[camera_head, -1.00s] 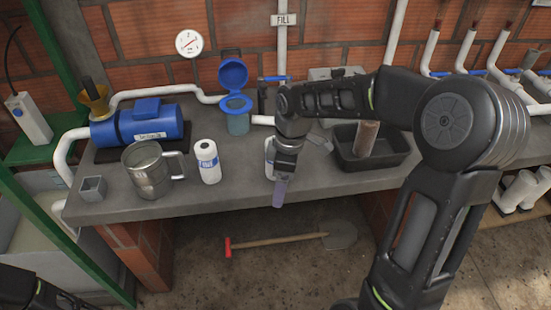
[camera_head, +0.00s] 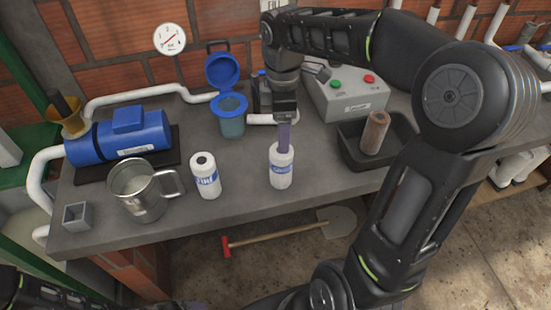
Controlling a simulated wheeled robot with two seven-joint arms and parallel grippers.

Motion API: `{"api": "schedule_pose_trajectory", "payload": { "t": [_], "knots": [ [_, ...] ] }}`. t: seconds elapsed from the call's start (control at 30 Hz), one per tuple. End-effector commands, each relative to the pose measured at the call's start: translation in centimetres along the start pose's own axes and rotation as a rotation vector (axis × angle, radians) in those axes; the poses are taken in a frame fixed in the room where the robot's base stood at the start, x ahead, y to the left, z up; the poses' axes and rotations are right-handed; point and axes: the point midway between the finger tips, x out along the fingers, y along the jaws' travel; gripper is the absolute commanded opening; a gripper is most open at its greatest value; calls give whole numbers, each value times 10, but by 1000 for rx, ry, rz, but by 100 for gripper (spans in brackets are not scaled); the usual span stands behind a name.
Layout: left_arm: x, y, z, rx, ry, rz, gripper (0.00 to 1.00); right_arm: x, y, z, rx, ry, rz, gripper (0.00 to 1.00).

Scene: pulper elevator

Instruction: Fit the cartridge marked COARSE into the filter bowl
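A steel mug (camera_head: 138,190), a small grey square cup (camera_head: 76,216) and a blue pump (camera_head: 120,137) occupy the left. A black tray (camera_head: 352,153) holding a brown cartridge (camera_head: 375,133) and a grey control box (camera_head: 345,98) stand right. Bare bench lies between the two white cartridges.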

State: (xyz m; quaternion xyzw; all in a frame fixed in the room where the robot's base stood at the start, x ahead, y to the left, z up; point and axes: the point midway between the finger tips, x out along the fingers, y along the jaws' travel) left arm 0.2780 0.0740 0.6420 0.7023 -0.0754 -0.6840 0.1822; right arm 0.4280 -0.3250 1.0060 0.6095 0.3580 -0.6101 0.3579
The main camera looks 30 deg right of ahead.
Motion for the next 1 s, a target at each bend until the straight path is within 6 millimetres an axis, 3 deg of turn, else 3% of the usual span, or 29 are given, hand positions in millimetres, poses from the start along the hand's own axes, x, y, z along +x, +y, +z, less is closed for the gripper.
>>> {"api": "schedule_pose_trajectory", "payload": {
  "t": [0.2, 0.47, 0.8, 1.0],
  "knots": [
    [0, 0, 0, 0, -1, 0, 79, 3, 0, 0, 0, 0, -1, 79],
    [-2, 0, 0, 0, -1, -1, 79, 26, -1, 0, 1, 0, -2, 79],
    [-2, 1, 0, -1, -1, -1, 79, 29, -1, 0, 0, 0, -1, 79],
    [-9, 3, 1, -2, -2, -3, 79, 52, -6, 0, 1, -1, -5, 79]
  ]
}}
